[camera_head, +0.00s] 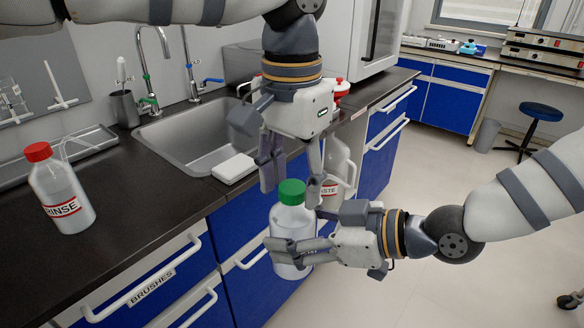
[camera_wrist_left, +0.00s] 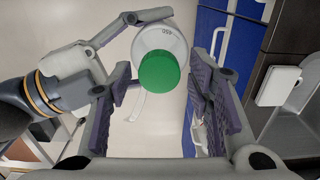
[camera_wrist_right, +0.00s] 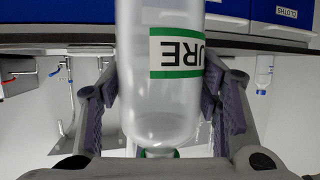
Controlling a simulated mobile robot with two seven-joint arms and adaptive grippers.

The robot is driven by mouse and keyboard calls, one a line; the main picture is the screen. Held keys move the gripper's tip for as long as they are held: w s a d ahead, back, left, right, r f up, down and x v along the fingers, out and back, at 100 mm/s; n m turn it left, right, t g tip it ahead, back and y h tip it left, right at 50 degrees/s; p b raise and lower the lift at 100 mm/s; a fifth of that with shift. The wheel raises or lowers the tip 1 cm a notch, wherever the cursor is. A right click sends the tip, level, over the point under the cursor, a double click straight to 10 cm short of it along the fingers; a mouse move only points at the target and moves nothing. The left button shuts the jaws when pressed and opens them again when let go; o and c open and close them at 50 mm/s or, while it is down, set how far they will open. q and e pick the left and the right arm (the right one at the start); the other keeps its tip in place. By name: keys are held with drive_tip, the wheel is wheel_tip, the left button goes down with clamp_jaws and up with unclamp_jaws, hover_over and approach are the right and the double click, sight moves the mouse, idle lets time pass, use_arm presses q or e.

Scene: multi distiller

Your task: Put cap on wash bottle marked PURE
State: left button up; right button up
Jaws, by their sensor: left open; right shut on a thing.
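The wash bottle marked PURE (camera_wrist_right: 160,100) is clear with a green-edged label; it also shows in the head view (camera_head: 291,224). My right gripper (camera_head: 288,250) is shut on its body and holds it upright in front of the counter. The green cap (camera_head: 291,192) is at the top of the bottle, and the left wrist view shows it from above (camera_wrist_left: 159,71). I cannot tell how tightly it sits. My left gripper (camera_head: 292,178) is open just above the cap, with a finger on either side and apart from it.
A RINSE bottle (camera_head: 65,198) with a red cap stands on the dark counter at left. A bottle labelled WASTE (camera_head: 337,165) is partly hidden behind my left gripper. The sink (camera_head: 205,130) and a white block (camera_head: 234,168) lie behind. Open floor is at right.

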use_arm(q)
clamp_jaws()
drive_tip(key=shift+o, duration=0.6)
unclamp_jaws()
wheel_tip(320, 180, up, 12)
drive_tip(key=shift+f, duration=0.1)
